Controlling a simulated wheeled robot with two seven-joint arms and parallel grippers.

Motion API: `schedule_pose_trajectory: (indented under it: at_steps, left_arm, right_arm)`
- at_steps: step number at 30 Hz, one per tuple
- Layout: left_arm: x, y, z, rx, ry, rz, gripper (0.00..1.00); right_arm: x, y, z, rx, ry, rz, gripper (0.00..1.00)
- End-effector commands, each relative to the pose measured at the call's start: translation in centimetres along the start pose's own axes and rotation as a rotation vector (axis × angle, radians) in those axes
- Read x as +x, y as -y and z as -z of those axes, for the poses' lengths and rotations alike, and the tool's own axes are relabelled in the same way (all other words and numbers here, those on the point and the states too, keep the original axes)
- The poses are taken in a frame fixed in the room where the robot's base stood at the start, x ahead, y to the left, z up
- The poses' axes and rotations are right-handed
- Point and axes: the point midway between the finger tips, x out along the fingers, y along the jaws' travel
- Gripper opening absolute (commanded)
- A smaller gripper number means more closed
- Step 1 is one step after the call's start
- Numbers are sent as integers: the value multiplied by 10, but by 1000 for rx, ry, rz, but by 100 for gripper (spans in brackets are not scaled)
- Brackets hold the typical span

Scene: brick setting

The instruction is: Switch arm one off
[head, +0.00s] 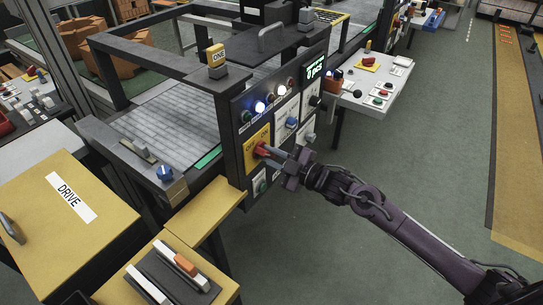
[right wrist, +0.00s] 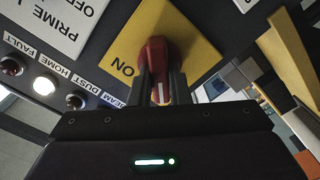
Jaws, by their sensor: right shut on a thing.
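A red rotary switch knob (head: 262,150) sits on a yellow plate (head: 254,144) on the dark front panel under a yellow tag reading ONE (head: 216,55). My right gripper (head: 268,152) reaches it from the right and is shut on the knob. In the right wrist view the red knob (right wrist: 157,62) is between the two fingers (right wrist: 160,88). Its white mark is toward the gripper. The word ON shows upside down on the yellow plate (right wrist: 180,30), left of the knob. Other lettering on the plate is hidden or out of view. My left gripper is not in view.
The panel also has lit lamps (head: 260,107), a green display (head: 315,69), a blue knob (head: 291,122) and a green button (head: 261,186) close below the switch. A yellow DRIVE cabinet (head: 110,195) stands left. The green floor at right is clear.

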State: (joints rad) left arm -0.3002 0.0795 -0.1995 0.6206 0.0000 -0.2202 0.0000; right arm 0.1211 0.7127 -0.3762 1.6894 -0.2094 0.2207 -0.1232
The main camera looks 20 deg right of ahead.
Motion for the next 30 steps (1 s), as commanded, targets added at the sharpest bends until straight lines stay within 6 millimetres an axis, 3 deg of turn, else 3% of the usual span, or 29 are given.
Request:
schedule_pose_trajectory:
  at_steps: [7, 8, 13, 23, 30]
  left_arm:
    - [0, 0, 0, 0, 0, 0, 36]
    - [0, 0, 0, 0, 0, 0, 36]
    - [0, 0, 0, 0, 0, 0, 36]
    - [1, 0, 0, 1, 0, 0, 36]
    - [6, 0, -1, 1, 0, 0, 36]
  right_arm:
    - [0, 0, 0, -3, 1, 1, 0]
    - [0, 0, 0, -3, 1, 2, 18]
    - [0, 0, 0, -2, 1, 1, 38]
    - [-4, 1, -1, 0, 2, 1, 38]
    - [-38, 3, -3, -1, 5, 5, 38]
